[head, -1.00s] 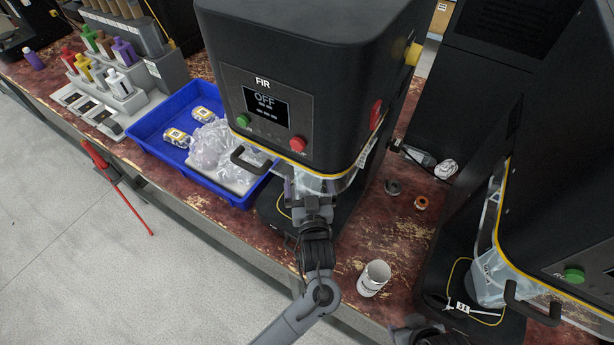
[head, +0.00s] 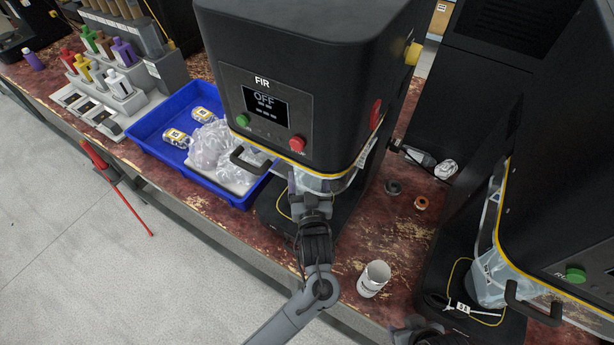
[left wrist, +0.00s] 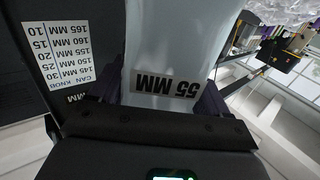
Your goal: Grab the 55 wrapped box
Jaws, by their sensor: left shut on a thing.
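The wrapped box is a pale, translucent wrapped piece with a black "55 MM" label, upside down in the left wrist view (left wrist: 170,45). In the head view only a bit of its pale wrapping (head: 320,184) shows under the FIR machine (head: 265,105). My left gripper (head: 308,190) is at the machine's front opening. It is shut on the wrapped box, with purple fingers at its two sides in the left wrist view. Part of what is probably my right gripper (head: 415,332) shows at the bottom edge. Its fingers cannot be made out.
A blue tray (head: 143,140) with wrapped items stands left of the machine. Another black machine (head: 560,190) with a handle stands at the right.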

